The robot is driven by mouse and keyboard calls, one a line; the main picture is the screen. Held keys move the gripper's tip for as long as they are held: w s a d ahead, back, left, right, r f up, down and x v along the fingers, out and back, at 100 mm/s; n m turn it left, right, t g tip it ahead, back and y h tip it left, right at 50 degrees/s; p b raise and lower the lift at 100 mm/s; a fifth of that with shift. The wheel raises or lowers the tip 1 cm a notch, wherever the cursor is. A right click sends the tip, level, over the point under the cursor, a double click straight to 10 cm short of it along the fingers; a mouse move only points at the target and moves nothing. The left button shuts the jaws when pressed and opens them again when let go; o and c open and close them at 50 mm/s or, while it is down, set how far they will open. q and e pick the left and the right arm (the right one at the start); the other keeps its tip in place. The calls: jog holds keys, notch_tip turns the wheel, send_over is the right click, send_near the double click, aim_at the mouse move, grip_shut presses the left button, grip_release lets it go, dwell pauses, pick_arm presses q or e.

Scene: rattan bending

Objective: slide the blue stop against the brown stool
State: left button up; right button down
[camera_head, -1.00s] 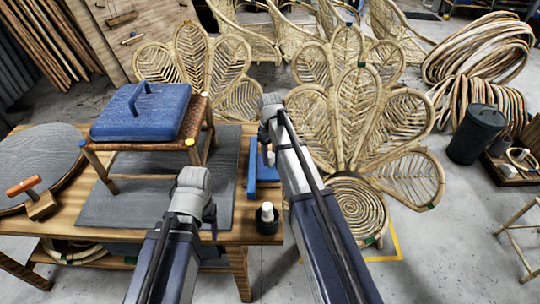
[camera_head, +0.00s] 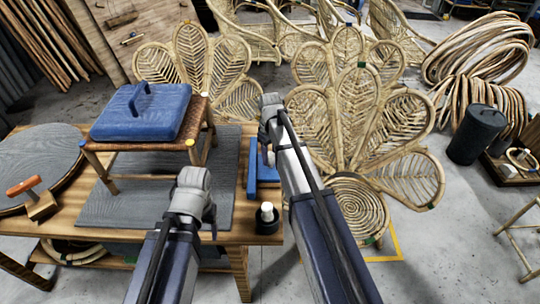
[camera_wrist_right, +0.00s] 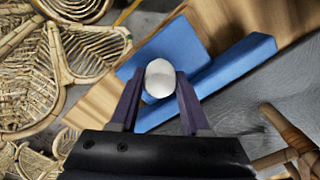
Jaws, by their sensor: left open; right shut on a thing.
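The brown stool (camera_head: 151,161) stands on the grey mat, with a blue block with a handle (camera_head: 143,111) on its seat. The blue stop (camera_head: 253,160) lies at the mat's right edge, right of the stool and apart from it, partly hidden by my right arm. In the right wrist view its flat plate (camera_wrist_right: 187,43) and long bar (camera_wrist_right: 240,63) show, with a stool leg (camera_wrist_right: 290,130) at lower right across grey mat. My right gripper (camera_wrist_right: 157,82) is shut on the stop's white knob (camera_wrist_right: 160,72). My left gripper (camera_head: 206,222) is in front of the stool, its fingers mostly hidden.
The grey mat (camera_head: 110,212) lies bare between stool and stop. A black pot with a white top (camera_head: 268,222) stands at the table's front right corner. A wooden-handled tool (camera_head: 38,206) and a round grey board (camera_head: 38,155) lie left. Rattan chairs (camera_head: 350,120) stand behind.

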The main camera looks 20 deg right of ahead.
dwell(0.3)
jog(key=w+a, duration=0.1)
jog(key=a, duration=0.3)
jog(key=w+a, duration=0.1)
jog(key=a, duration=0.3)
jog(key=w+a, duration=0.1)
jog(key=a, duration=0.4)
jog(key=shift+w+a, duration=0.1)
jog(key=shift+w, duration=0.3)
jog(key=shift+c, duration=1.8)
grip_release()
jog(key=shift+r, duration=0.1)
notch_tip(320, 180, up, 8)
jog(key=p, duration=0.7)
jog(key=shift+p, duration=0.4)
jog(key=shift+f, duration=0.2)
